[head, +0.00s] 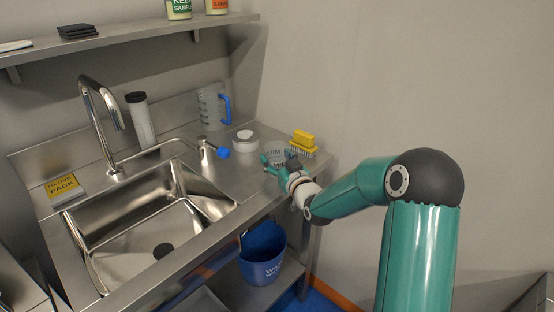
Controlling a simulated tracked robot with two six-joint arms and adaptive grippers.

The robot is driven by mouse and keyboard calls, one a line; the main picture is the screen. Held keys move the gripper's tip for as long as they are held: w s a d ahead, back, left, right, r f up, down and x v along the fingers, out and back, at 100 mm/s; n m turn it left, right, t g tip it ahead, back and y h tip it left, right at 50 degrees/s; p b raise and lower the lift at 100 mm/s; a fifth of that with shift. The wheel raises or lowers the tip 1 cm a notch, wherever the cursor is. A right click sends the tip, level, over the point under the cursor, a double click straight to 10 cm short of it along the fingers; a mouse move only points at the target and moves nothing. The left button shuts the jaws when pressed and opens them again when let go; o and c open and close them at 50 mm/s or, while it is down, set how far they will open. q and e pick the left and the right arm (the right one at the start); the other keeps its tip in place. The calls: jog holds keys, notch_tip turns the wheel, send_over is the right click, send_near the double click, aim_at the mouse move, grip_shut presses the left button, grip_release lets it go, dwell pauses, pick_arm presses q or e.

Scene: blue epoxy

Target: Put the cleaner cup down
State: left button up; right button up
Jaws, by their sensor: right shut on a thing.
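The cup (275,155), pale with dark lettering only partly readable, is in the head view on the right end of the steel counter. My right gripper (277,163) is shut on it, with teal fingers around its near side. The gripper and wrist hide part of the cup. I cannot tell whether its base touches the counter. My left gripper is not in view.
A yellow brush (303,139) stands just right of the cup, and a white round container (244,141) to its left. A blue-knobbed metal fitting (206,153), clear jug (211,106) and sink (150,220) are further left. A blue bucket (262,262) sits below.

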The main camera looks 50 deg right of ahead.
jog(key=shift+f, duration=0.1)
jog(key=o, duration=1.2)
jog(key=shift+b+v, duration=1.05)
jog(key=shift+v, duration=5)
jog(key=shift+d, duration=0.1)
